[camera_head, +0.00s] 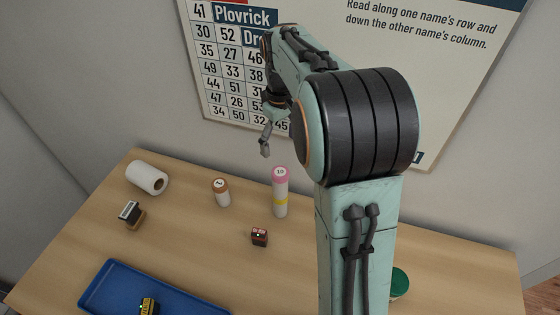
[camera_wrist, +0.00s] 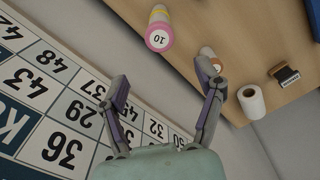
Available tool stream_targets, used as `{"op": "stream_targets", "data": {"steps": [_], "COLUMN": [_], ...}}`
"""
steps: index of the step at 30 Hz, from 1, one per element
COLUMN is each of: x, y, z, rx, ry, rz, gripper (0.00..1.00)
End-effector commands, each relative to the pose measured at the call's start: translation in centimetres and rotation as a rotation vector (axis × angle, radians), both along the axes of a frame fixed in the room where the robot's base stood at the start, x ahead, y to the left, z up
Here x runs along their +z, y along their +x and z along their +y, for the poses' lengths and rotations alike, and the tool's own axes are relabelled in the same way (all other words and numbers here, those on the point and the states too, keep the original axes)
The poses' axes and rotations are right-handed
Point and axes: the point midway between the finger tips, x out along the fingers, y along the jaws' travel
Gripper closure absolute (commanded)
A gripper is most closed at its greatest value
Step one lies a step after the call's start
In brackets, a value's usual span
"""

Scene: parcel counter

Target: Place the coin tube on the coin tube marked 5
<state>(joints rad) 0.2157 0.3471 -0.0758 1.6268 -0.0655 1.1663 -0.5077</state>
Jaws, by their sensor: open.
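A tall white coin tube (camera_head: 281,193) with a pink top marked 10 stands upright on the table. It has a yellow band halfway down; I cannot tell whether it is one tube or two stacked. Its pink end also shows in the wrist view (camera_wrist: 158,37). A shorter white tube (camera_head: 221,194) with an orange-brown top stands left of it; its number is too small to read surely. A green round top (camera_head: 400,282) is partly hidden behind my arm. No 5 is readable. My gripper (camera_head: 265,148) is open and empty, above and behind the tubes; its fingers spread in the wrist view (camera_wrist: 168,92).
A white paper roll (camera_head: 147,177) lies at the back left, near a stamp with a wooden part (camera_head: 131,213). A small dark-red box (camera_head: 260,237) sits mid-table. A blue tray (camera_head: 180,289) holds a black and yellow item. A number chart (camera_head: 430,90) hangs on the wall behind.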

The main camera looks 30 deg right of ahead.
Motion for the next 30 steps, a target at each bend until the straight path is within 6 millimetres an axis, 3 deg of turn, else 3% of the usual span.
{"op": "stream_targets", "data": {"steps": [4, 7, 11, 15, 18, 21, 24, 30], "x": [0.4, 1.5, 2.8, 2.3, 1.1, -0.1, -0.6, -0.7], "y": [-0.4, -2.6, -8.7, -16.4, -20.7, -23.4, -24.6, -24.7], "z": [0.3, 2.0, 6.0, 9.5, 10.9, 11.5, 11.8, 11.8], "rx": [-0.003, -0.019, -0.06, -0.112, -0.142, -0.163, -0.174, -0.176], "ry": [0.002, 0.012, 0.036, 0.056, 0.063, 0.065, 0.065, 0.066], "rz": [-0.002, -0.006, -0.007, -0.001, 0.007, 0.012, 0.016, 0.019], "gripper": [0.32, 0.32, 0.32, 0.32, 0.32, 0.32, 0.32, 0.32]}}
